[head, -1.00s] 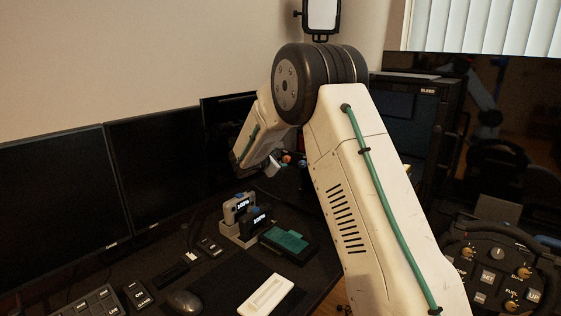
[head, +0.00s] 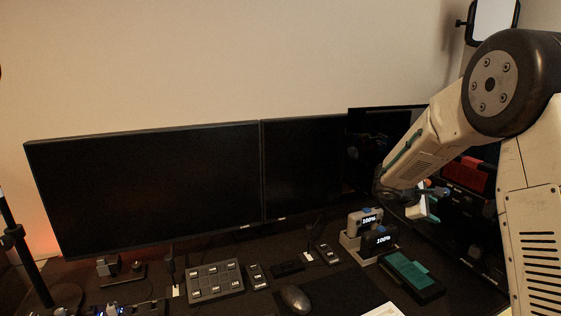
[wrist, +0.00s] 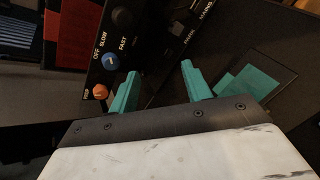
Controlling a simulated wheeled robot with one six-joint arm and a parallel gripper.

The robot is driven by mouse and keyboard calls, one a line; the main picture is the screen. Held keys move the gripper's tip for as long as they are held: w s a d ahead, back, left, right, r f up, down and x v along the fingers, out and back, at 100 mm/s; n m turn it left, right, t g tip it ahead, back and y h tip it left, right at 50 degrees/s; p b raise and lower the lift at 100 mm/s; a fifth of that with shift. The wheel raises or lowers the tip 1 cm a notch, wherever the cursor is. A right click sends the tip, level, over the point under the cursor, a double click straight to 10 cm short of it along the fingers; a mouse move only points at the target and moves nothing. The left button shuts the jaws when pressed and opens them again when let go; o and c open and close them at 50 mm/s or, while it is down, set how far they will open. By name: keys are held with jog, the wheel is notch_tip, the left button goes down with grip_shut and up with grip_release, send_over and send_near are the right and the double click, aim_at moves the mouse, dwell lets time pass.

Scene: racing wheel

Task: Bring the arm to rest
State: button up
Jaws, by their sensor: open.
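My arm enters the head view at the right, bent at its dark round joint, with the forearm sloping down and left. My gripper (head: 428,203) hangs at the end of it, small and partly dark against the equipment behind. In the wrist view my gripper (wrist: 160,80) shows two teal fingers spread apart with nothing between them. Beyond the fingers is a dark control panel (wrist: 135,45) with a blue knob (wrist: 111,62) and an orange knob (wrist: 100,91). Whether the fingers touch the panel is hard to tell.
Two units reading 100% sit in a grey dock (head: 352,246), beside a teal-topped box (head: 408,268) below my gripper. A button box (head: 214,281) and a mouse (head: 295,299) lie on the dark desk.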

jog(key=s+a+r+m+y, duration=0.3)
jog(key=s+a, duration=0.3)
jog(key=s, duration=0.8)
jog(key=s+a+r+m+g+y, duration=0.1)
jog(key=s+a+r+m+y, duration=0.2)
jog(key=s+a, duration=0.4)
jog(key=s+a+r+m+y, duration=0.4)
jog(key=s+a+m+y, duration=0.1)
jog(key=s, duration=1.7)
jog(key=shift+a+m, duration=0.4)
jog(key=shift+a, duration=0.3)
